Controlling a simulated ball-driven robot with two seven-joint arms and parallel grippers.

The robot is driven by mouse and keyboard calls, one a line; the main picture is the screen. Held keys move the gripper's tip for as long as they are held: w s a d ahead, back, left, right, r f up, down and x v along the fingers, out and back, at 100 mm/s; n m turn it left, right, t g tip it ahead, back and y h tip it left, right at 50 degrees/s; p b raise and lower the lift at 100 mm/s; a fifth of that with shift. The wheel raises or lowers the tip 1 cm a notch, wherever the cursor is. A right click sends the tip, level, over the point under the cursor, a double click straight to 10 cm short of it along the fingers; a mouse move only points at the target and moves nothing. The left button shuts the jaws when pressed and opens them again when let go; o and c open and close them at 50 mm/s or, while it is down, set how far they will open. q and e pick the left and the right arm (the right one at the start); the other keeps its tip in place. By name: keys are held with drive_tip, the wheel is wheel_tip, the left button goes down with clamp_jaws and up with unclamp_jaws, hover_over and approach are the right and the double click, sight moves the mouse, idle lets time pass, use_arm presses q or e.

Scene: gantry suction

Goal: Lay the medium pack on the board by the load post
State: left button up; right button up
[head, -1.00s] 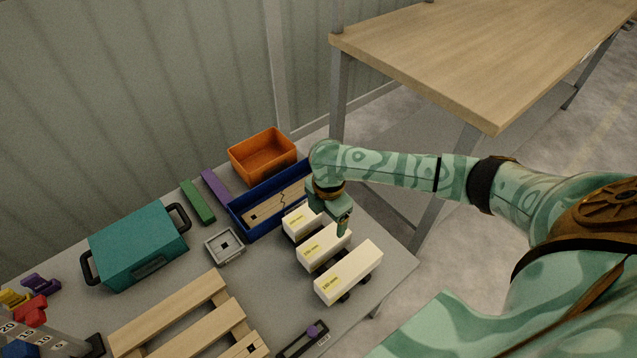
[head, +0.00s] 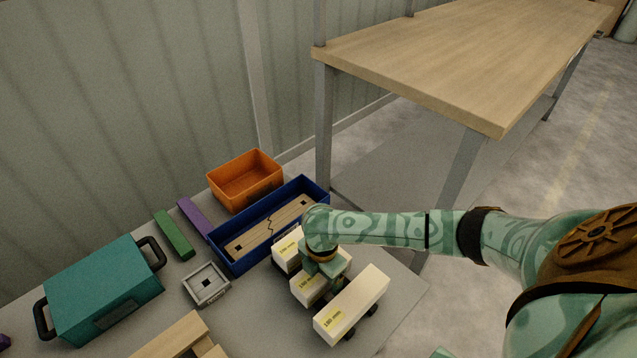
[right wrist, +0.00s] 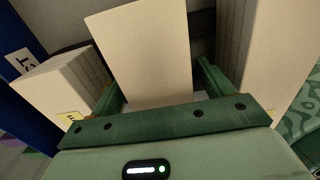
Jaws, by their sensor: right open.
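The medium pack (head: 305,291), a cream block with a yellow label, is the middle one of three packs at the table's right end. My right gripper (head: 325,279) is over it and hides part of it. In the right wrist view the open fingers (right wrist: 160,88) stand on either side of the medium pack (right wrist: 145,50). I cannot tell whether they touch it. A slatted pale wooden piece (head: 180,338) is cut off at the bottom edge. I cannot make out the load post. My left gripper is not in view.
A shorter pack (head: 287,255) and a longer pack (head: 352,305) flank it closely. A blue tray (head: 228,268) with a cracked wooden board (head: 255,240), an orange bin (head: 245,180), a grey square fixture (head: 206,284) and a teal case (head: 103,290) stand left. A wooden-topped bench (head: 460,75) rises behind.

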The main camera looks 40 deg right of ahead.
drive_tip(key=shift+r, duration=0.2)
drive_tip(key=c, duration=1.3)
